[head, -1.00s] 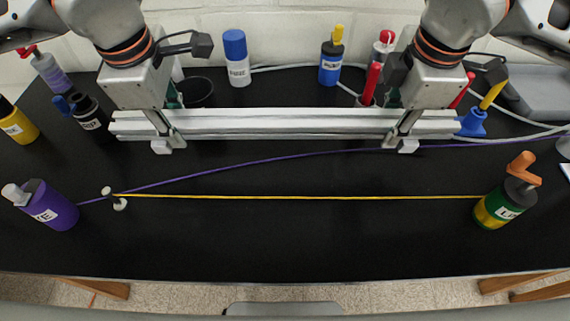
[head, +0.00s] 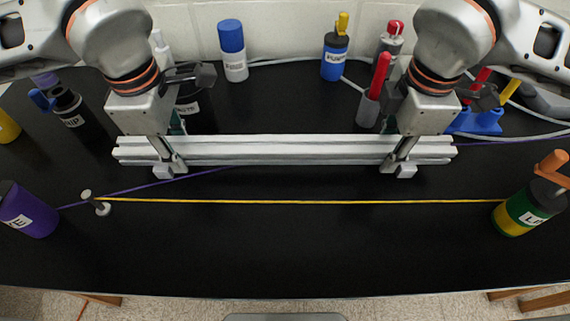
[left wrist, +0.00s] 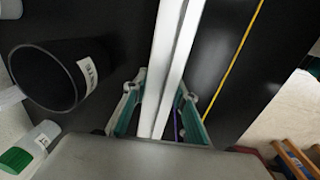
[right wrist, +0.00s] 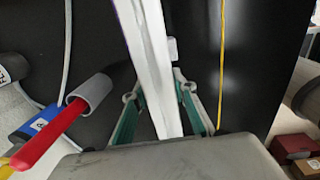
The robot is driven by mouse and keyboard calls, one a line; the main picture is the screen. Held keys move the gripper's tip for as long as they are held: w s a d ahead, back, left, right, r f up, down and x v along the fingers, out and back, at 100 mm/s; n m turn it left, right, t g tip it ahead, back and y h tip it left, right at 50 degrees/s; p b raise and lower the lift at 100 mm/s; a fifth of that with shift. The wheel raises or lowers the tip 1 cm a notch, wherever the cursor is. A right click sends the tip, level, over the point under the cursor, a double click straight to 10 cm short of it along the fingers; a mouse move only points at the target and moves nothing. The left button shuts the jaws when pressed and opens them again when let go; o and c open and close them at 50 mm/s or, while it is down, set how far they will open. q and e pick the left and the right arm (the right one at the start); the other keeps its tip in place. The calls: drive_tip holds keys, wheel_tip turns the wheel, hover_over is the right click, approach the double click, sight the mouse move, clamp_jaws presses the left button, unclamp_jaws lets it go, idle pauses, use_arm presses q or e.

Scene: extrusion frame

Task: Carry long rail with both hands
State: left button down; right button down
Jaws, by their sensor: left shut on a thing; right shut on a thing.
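The long rail (head: 285,150) is a silver-white grooved bar, held level and crosswise over the black table in the head view. My left gripper (head: 168,165) is shut on the rail near its left end. My right gripper (head: 400,165) is shut on it near its right end. In the left wrist view the rail (left wrist: 172,60) runs between the green-sided fingers (left wrist: 155,105). In the right wrist view the rail (right wrist: 148,60) also passes between the fingers (right wrist: 160,105). The rail hides part of the purple cord.
A yellow cord (head: 300,202) stretches in front of the rail, from a small white-topped post (head: 95,203) to a green-yellow bottle (head: 525,208). A purple bottle (head: 28,210) stands front left. Blue-capped (head: 233,50) and blue (head: 335,55) bottles and a red-handled tool (head: 376,90) stand behind. The table front is clear.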

use_arm(q)
drive_tip(key=c, duration=2)
unclamp_jaws()
drive_tip(key=shift+f, duration=0.5)
drive_tip(key=shift+c, duration=0.2)
use_arm(e)
drive_tip(key=c, duration=2)
unclamp_jaws()
drive_tip(key=shift+f, duration=0.5)
drive_tip(key=shift+c, duration=0.2)
use_arm(q)
drive_tip(key=o, duration=0.4)
drive_tip(key=shift+r, duration=0.15)
use_arm(e)
drive_tip(key=o, duration=0.4)
drive_tip(key=shift+r, duration=0.2)
use_arm(q)
drive_tip(key=shift+r, duration=0.1)
use_arm(e)
drive_tip(key=shift+s+r, duration=0.1)
